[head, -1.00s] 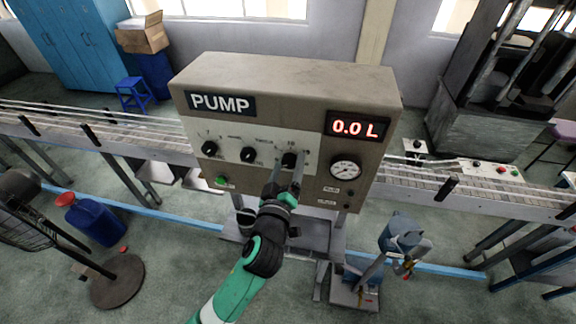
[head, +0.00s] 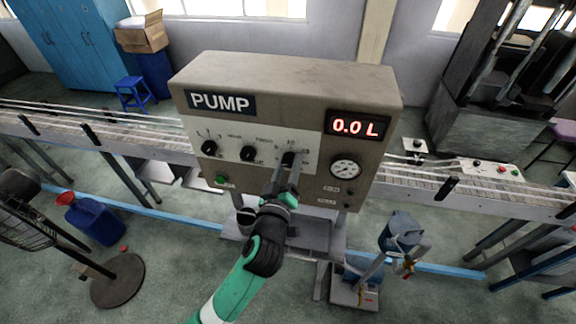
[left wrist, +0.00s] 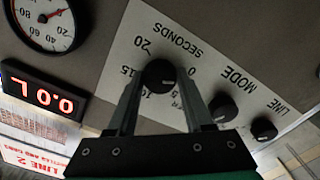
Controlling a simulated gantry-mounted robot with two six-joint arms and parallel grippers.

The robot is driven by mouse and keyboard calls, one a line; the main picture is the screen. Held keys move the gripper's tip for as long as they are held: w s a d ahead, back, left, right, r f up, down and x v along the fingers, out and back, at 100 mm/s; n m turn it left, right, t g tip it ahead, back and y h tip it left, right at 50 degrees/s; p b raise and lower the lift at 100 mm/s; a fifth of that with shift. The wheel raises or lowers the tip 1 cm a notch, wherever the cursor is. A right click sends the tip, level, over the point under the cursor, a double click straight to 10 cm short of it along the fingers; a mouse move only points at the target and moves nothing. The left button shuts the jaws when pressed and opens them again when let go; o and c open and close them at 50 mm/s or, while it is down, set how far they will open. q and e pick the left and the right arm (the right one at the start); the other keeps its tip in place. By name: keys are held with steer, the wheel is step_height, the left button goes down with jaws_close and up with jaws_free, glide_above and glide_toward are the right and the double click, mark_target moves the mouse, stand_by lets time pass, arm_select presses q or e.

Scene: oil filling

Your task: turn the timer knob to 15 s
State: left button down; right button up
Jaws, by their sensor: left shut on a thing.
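The timer knob (left wrist: 159,74) is a black round knob on the white panel of the pump box, with SECONDS and numbers including 15 and 20 around it, upside down in the left wrist view. In the head view the timer knob (head: 289,158) is partly behind my gripper. My left gripper (head: 287,172) reaches up to it from below. In the left wrist view my left gripper (left wrist: 160,82) has one finger on each side of the knob and is shut on it. I cannot read the knob's pointer. My right gripper is not in view.
The mode knob (head: 248,154) and line knob (head: 209,147) sit left of the timer knob. A gauge (head: 346,170) is to its right, below the display (head: 356,127) reading 0.0 L. A green button (head: 222,180) is lower left. A conveyor (head: 480,188) runs behind.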

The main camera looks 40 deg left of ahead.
arm_select(q)
steer(key=m, duration=0.3)
steer(key=shift+m, duration=0.3)
steer(key=m, duration=0.3)
steer(key=shift+m, duration=0.3)
steer(key=m+p, duration=0.1)
steer(key=m, duration=0.3)
steer(key=shift+r+m, duration=0.1)
steer(key=shift+m, duration=0.2)
steer(key=m+p, duration=0.1)
steer(key=m, duration=0.3)
steer(key=shift+m+p, duration=0.3)
steer(key=shift+p, duration=0.1)
steer(key=m+p, duration=0.2)
steer(key=m, duration=0.3)
steer(key=shift+r, duration=0.1)
steer(key=m+p, duration=0.3)
steer(key=m, duration=0.2)
steer(key=shift+m, duration=0.4)
steer(key=m, duration=0.3)
steer(key=shift+m+p, duration=0.3)
steer(key=shift+p, duration=0.1)
steer(key=m, duration=0.4)
steer(key=shift+m, duration=0.3)
